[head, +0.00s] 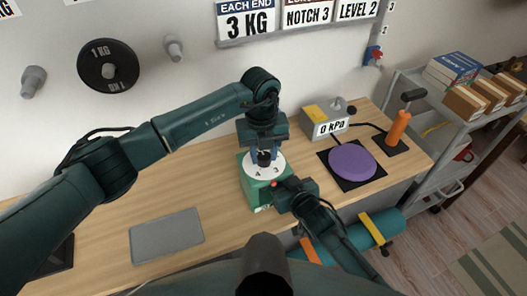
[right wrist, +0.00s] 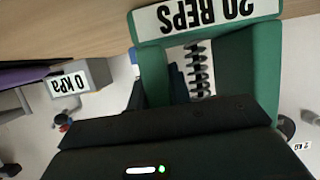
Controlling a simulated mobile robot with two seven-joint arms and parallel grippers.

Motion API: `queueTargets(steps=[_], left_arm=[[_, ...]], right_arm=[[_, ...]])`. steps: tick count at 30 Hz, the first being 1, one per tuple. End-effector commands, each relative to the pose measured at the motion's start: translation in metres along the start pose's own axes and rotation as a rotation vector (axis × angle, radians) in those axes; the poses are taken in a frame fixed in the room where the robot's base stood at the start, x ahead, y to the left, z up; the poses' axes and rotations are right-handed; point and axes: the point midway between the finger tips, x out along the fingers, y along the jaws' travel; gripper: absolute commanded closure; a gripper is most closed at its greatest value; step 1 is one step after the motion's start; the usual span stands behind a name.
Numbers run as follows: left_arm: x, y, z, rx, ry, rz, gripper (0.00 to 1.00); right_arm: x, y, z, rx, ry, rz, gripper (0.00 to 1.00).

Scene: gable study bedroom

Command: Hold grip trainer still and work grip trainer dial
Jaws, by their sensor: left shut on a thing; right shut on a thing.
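The grip trainer (head: 251,192) is a green block on the wooden desk, with a white numbered dial (head: 277,165) on top; a 4 and a 3 show on it. My left gripper (head: 263,156) comes down from above and is shut on the dial's dark knob, which its fingers mostly hide. My right gripper (head: 281,191) is shut on the trainer's right side, by a small red part. In the right wrist view the trainer (right wrist: 152,70) shows close up with a coil spring (right wrist: 197,70) and an upside-down "20 REPS" label (right wrist: 207,14). The right fingertips are largely hidden there.
Right of the trainer are a "0 kPa" box (head: 327,115), a purple disc (head: 352,163) on a black mat and an orange handle (head: 398,126). A grey pad (head: 166,236) lies front left. Wall signs (head: 249,22) read 3 KG, NOTCH 3, LEVEL 2.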

Motion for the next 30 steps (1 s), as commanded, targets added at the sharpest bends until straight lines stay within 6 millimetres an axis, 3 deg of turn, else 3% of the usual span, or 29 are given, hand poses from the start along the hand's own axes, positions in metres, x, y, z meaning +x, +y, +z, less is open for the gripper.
queueTargets(steps=[5,16,30], left_arm=[[-0.0003,0.0001,0.0001,0.000,0.000,0.000,0.92],[-0.0003,0.0003,0.0003,0.073,0.002,0.001,0.92],[-0.0009,-0.0004,0.0007,0.462,0.015,0.000,0.92]], right_arm=[[0.0000,0.0000,0.0001,0.000,0.000,0.000,1.00],[0.0000,0.0001,0.0001,0.000,0.000,0.000,1.00],[0.0000,0.0003,0.0002,0.001,-0.001,0.000,1.00]])
